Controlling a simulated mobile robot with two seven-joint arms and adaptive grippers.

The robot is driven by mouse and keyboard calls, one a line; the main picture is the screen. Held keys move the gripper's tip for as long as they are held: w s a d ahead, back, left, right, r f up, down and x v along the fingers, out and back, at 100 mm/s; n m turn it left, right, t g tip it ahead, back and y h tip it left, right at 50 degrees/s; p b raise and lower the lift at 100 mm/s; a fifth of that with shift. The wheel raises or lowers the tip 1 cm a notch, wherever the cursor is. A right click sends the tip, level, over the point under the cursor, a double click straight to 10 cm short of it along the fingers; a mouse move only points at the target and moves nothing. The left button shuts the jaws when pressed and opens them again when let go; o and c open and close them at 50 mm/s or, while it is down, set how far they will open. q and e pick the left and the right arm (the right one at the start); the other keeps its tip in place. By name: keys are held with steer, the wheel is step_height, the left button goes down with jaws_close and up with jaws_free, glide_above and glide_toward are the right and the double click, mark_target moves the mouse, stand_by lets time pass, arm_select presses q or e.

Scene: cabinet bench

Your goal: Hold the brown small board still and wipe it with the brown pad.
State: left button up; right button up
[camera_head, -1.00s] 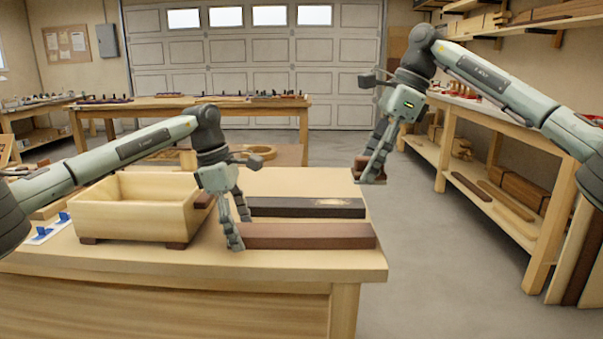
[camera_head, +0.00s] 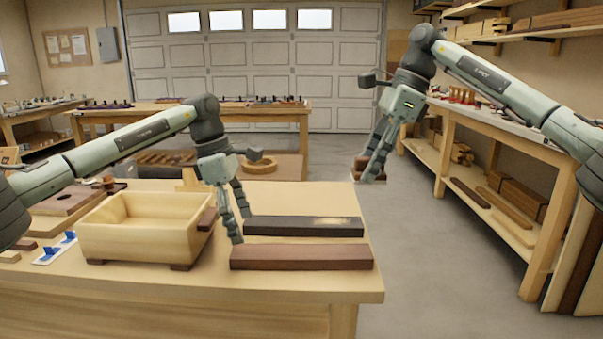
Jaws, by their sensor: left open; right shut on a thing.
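A reddish-brown board (camera_head: 301,257) lies flat along the front of the bench top. A near-black board (camera_head: 303,226) with a pale patch on its top lies behind it, apart from it. My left gripper (camera_head: 241,223) is open and empty, pointing down at the left ends of the two boards. One fingertip is near the reddish-brown board's back left corner; I cannot tell whether it touches. My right gripper (camera_head: 371,177) is shut on the brown pad (camera_head: 356,175), which is mostly hidden by the fingers. It holds the pad up, beyond the bench's right edge in the picture.
A pale wooden box (camera_head: 138,243) stands on the bench left of the boards, with a dark block (camera_head: 207,219) at its right side. Blue-marked small parts (camera_head: 58,246) lie further left. The bench's right edge (camera_head: 372,255) is close to the boards' right ends.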

arm_select(q)
steer(key=v, duration=1.2)
stand_by(0.6)
